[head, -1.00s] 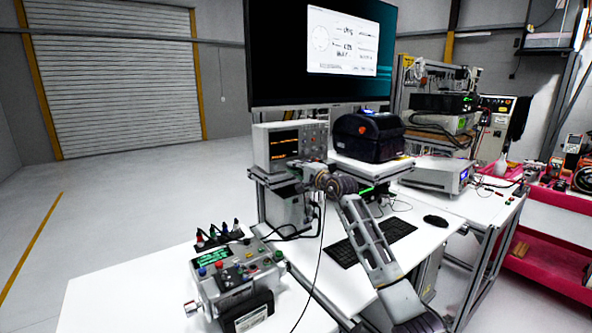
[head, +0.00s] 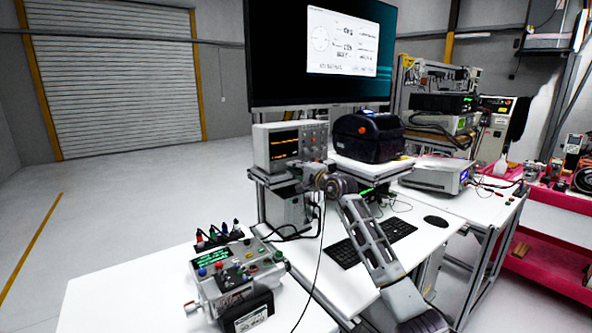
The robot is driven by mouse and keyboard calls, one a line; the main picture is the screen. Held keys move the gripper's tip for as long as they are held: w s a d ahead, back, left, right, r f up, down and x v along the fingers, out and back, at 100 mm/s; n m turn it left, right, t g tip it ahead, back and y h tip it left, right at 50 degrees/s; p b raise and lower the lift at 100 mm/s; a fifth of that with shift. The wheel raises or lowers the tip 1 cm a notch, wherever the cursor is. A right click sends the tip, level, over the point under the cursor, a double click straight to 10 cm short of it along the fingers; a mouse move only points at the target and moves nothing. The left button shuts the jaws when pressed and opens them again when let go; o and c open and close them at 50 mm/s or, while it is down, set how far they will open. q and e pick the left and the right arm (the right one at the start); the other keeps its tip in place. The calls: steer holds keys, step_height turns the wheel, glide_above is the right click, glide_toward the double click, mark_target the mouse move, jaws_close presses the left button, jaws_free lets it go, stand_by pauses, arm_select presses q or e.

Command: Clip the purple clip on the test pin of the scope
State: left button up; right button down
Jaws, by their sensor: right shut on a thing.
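The scope (head: 277,147) is a beige box on the shelf below the big monitor, with orange traces on its dark screen. My right gripper (head: 302,168) is at the lower right of the scope's front, at the end of my grey arm. It is shut on the purple clip, which is too small and covered to make out. A thin black lead hangs from beside the gripper down to the white bench. The test pin is hidden or too small to see, so contact with the clip cannot be told. My left gripper is out of view.
A black printer (head: 366,137) is right of the scope. A keyboard (head: 374,240) lies behind my arm.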

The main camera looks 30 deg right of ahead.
steer(key=c, duration=2.2)
jaws_free()
steer(key=o, duration=0.8)
steer(key=shift+o, duration=0.2)
steer(key=shift+w, duration=0.1)
steer(key=shift+s+d+b, duration=0.1)
steer(key=shift+s+b, duration=0.25)
steer(key=shift+s, duration=0.8)
steer(key=shift+s+d+b, duration=0.15)
steer(key=shift+s+b, duration=0.95)
steer(key=shift+s, duration=1.3)
steer(key=shift+r, duration=0.15)
step_height(320, 180, up, 9)
steer(key=p, duration=0.9)
steer(key=shift+r+p, duration=0.4)
steer(key=shift+p, duration=0.15)
